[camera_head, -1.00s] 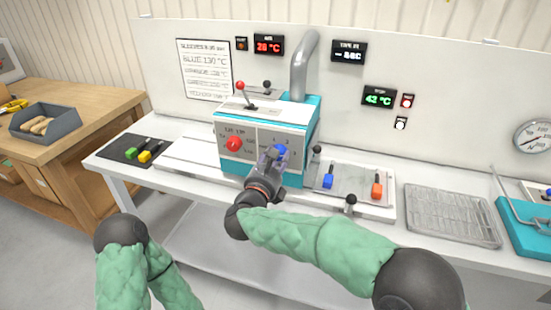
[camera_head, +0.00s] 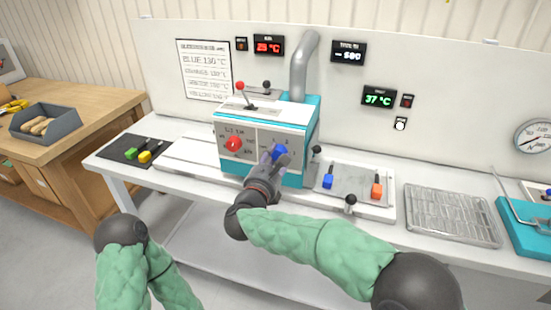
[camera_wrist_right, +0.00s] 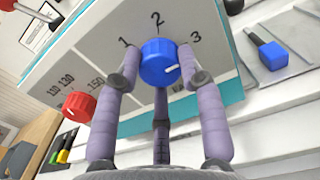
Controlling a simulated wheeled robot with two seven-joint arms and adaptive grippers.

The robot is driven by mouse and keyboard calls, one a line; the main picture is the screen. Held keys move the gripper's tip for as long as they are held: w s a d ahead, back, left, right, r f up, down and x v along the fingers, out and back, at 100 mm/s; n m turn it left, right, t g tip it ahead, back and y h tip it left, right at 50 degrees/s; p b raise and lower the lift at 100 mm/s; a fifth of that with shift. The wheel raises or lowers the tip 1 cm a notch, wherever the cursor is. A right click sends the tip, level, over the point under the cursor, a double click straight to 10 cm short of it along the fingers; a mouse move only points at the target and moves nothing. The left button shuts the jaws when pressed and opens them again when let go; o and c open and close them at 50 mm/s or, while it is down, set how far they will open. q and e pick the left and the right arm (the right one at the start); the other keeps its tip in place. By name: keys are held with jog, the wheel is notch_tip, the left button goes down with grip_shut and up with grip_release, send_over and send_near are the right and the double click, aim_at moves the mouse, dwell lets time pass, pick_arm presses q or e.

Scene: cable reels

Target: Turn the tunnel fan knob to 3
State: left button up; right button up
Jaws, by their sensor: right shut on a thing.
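The blue knob (camera_head: 281,153) is on the front of the teal and white tunnel box (camera_head: 268,112). In the right wrist view the knob (camera_wrist_right: 158,66) sits below the printed 1, 2 and 3. Its white mark points right and slightly up, on the side of the 3; I cannot tell whether it lines up exactly. My right gripper (camera_head: 272,163) is shut on the blue knob, with its purple fingers (camera_wrist_right: 161,82) around the rim. My left arm shows at the lower left, but its gripper is out of view.
A red knob (camera_head: 233,144) with temperature numbers is left of the blue one. A red-tipped lever (camera_head: 241,87) stands on the box. A tray (camera_head: 350,183) with blue and orange pieces lies to the right, near a wire rack (camera_head: 452,215).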

jog(key=shift+f, duration=0.65)
jog(key=o, duration=1.1)
jog(key=shift+d, duration=0.1)
jog(key=shift+o, duration=0.2)
jog(key=shift+r, duration=0.3)
jog(key=v, duration=1.2)
